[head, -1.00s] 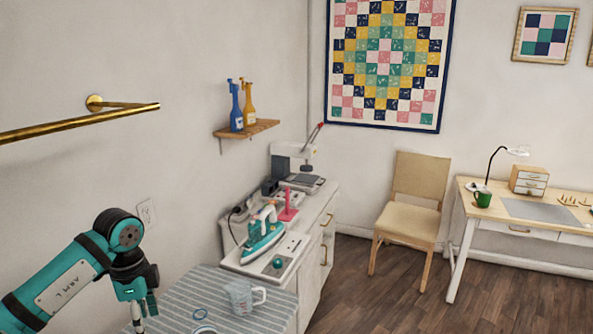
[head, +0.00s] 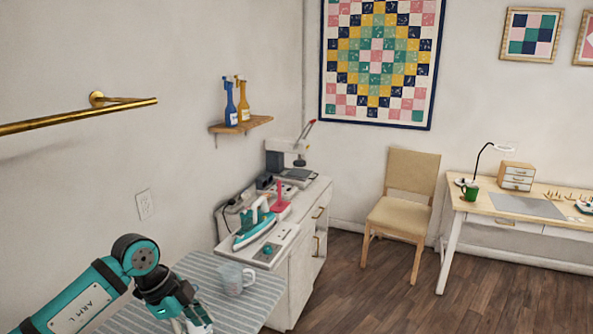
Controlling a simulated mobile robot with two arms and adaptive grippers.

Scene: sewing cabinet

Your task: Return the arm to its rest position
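My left arm comes in from the lower left in the head view. Its gripper (head: 198,322) points down over the near part of the striped ironing surface (head: 256,296). The fingers are small and partly cut off by the bottom edge, so I cannot tell whether they are open or shut. A clear measuring cup (head: 233,279) stands upright on the striped surface, to the right of the gripper and apart from it. My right gripper is not in view.
A white cabinet (head: 298,262) behind the striped surface holds a teal iron (head: 254,226) and a sewing machine (head: 290,157). A brass rail (head: 80,117) juts from the left wall. A chair (head: 402,207) and a desk (head: 478,207) stand right, with open floor in front.

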